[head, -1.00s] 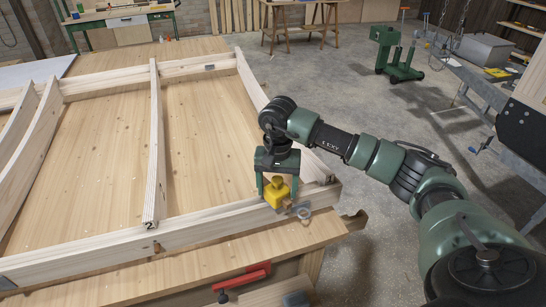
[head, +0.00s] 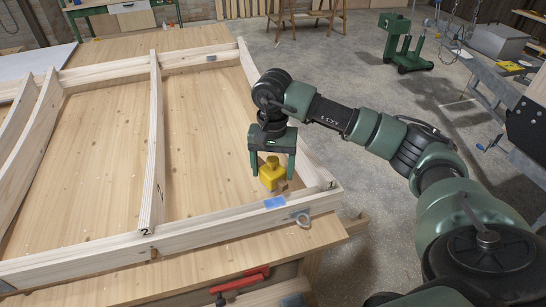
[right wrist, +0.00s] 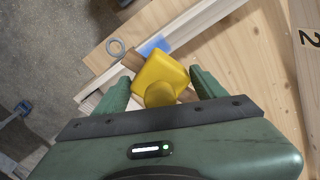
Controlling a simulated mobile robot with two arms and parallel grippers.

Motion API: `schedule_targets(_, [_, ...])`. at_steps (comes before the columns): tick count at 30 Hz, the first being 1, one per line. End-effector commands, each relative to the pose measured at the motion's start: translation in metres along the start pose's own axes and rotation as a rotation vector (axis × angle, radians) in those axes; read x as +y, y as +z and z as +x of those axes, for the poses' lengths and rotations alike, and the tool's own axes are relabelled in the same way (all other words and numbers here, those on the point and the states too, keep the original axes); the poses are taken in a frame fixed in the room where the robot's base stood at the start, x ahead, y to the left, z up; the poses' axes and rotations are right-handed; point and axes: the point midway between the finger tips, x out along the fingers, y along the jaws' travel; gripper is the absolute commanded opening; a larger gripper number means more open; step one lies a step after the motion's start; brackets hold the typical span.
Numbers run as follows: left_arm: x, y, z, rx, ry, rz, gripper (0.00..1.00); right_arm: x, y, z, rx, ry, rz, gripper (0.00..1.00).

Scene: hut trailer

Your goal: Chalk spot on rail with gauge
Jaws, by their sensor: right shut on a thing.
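The yellow gauge (head: 270,173) is between the fingers of my right gripper (head: 273,178), which is shut on it. A small brown wooden piece shows at its lower side. The gauge also shows in the right wrist view (right wrist: 162,75). In the head view it appears just behind the front rail (head: 215,223) of the pale wooden frame, near the right corner. A blue chalk spot (head: 275,202) is on that rail, just in front of the gauge; it also shows in the right wrist view (right wrist: 154,46). My left gripper is not in view.
A metal ring (head: 301,219) lies near the rail's right end. A red clamp (head: 240,283) is at the bench's front edge. The panel between rib and right side is clear.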

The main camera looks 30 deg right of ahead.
Motion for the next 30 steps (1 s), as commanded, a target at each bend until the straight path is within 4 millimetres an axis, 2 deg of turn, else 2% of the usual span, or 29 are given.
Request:
schedule_targets(3, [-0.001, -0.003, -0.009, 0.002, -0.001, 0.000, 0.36, 0.000, 0.002, -0.014, 0.002, -0.001, 0.004, 0.33])
schedule_targets(7, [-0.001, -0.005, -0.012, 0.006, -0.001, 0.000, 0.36, 0.000, 0.003, -0.020, 0.002, -0.001, 0.006, 0.33])
schedule_targets(30, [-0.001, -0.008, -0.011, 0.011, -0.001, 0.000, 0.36, 0.000, 0.004, -0.020, 0.001, 0.000, 0.007, 0.33])
